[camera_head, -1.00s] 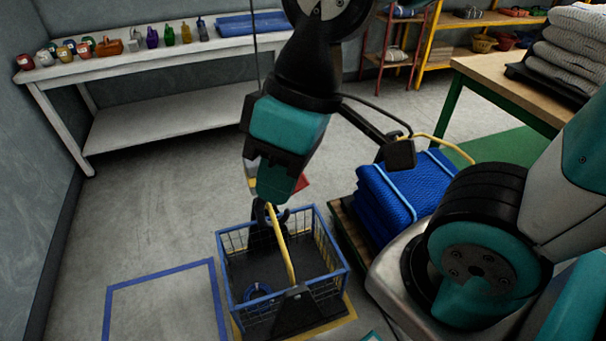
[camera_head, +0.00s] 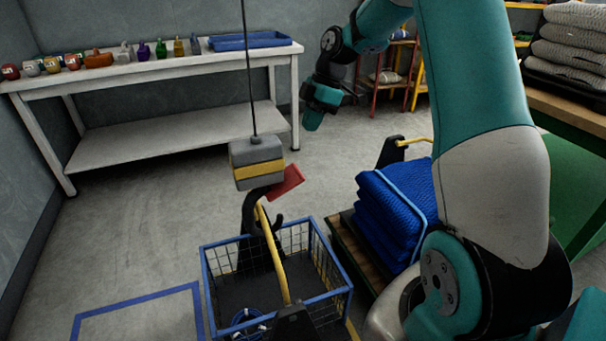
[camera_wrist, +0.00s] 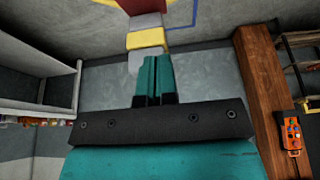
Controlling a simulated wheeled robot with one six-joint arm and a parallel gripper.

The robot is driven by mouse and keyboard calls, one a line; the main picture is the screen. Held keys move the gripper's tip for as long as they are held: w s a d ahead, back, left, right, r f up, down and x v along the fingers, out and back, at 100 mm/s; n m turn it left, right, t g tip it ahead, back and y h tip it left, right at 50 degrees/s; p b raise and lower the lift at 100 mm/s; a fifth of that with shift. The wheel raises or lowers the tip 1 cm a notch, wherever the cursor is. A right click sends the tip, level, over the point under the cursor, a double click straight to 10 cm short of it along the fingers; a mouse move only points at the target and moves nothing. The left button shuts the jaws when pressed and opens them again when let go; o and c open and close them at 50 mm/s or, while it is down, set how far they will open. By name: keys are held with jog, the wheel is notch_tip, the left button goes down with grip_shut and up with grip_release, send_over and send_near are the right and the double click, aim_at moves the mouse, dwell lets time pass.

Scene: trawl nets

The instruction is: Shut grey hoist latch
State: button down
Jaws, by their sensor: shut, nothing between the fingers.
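The grey hoist block (camera_head: 257,158) with a yellow band hangs from a dark cable. A black hook (camera_head: 250,212) is below it, and a red latch flap (camera_head: 288,181) sticks out to the right, tilted away from the hook tip. The hook is at the yellow handle (camera_head: 272,252) of the blue-rimmed wire basket (camera_head: 331,262); whether they touch is unclear. My gripper (camera_head: 311,122) is up and right of the block, apart from it. In the wrist view, its teal fingers (camera_wrist: 154,78) are together and empty, with the yellow-banded block (camera_wrist: 146,38) beyond their tips.
A white bench (camera_head: 205,130) with small coloured items stands at the back left. A stack of blue folded netting (camera_head: 392,205) lies right of the basket. A blue floor outline (camera_head: 140,300) is at the left. An orange control box (camera_wrist: 290,132) shows in the wrist view.

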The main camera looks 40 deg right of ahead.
jog(key=b, duration=0.2)
send_over(299, 179)
jog(key=f, duration=0.9)
jog(key=shift+a+f, duration=0.25)
jog(key=shift+s+d+f, duration=0.1)
jog(key=shift+d+f, duration=0.2)
jog(key=shift+f, duration=0.25)
jog(key=shift+d+f, duration=0.25)
jog(key=shift+f, duration=0.3)
jog(key=shift+d+f, duration=0.3)
jog(key=shift+f, duration=0.35)
jog(key=shift+f, duration=0.1)
